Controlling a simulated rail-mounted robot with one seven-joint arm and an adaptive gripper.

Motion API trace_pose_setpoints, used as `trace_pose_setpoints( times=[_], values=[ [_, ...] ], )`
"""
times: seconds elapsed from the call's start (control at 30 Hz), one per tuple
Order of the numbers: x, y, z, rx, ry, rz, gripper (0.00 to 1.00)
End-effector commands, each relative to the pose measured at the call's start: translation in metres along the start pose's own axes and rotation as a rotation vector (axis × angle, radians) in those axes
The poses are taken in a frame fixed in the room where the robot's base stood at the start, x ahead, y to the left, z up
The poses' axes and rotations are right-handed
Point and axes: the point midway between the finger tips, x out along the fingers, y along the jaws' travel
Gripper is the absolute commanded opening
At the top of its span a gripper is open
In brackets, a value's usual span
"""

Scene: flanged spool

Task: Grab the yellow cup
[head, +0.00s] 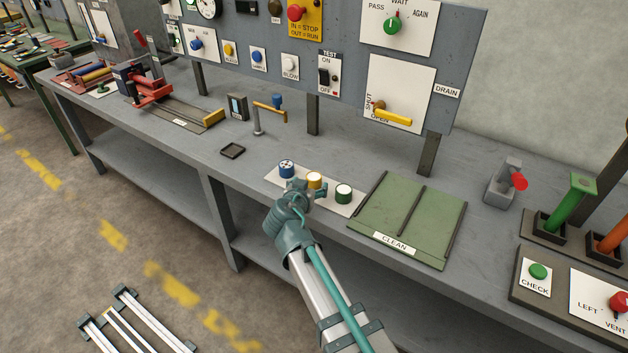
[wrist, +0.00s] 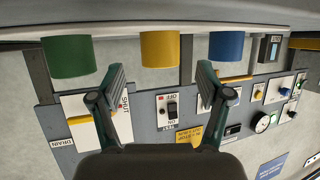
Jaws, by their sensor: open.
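The yellow cup (head: 315,181) stands between a blue cup (head: 287,169) and a green cup (head: 343,194) on a white strip on the bench. My gripper (head: 298,188) is low at the near side of the row, partly covering the yellow cup in the head view. In the wrist view, which is upside down, my open gripper (wrist: 161,75) has a finger on each side of the yellow cup (wrist: 160,50), with nothing held. The green cup (wrist: 68,55) is left of the fingers and the blue cup (wrist: 226,46) right. The cup's depth between the fingers is unclear.
A green tray (head: 385,215) marked CLEAN lies right of the cups. A small dark tray (head: 232,151) and a post with a yellow lever (head: 268,112) stand to the left. A control panel (head: 345,45) rises behind. The bench between cups and panel is clear.

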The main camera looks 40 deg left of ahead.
Motion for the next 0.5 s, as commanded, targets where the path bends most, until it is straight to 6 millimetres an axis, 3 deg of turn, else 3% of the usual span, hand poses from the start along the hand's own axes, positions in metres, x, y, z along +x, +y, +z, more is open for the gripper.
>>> trace_pose_setpoints(
  times=[0.5],
  values=[
    [0.051,-0.001,-0.004,0.000,-0.001,0.000,0.77]
  ],
)
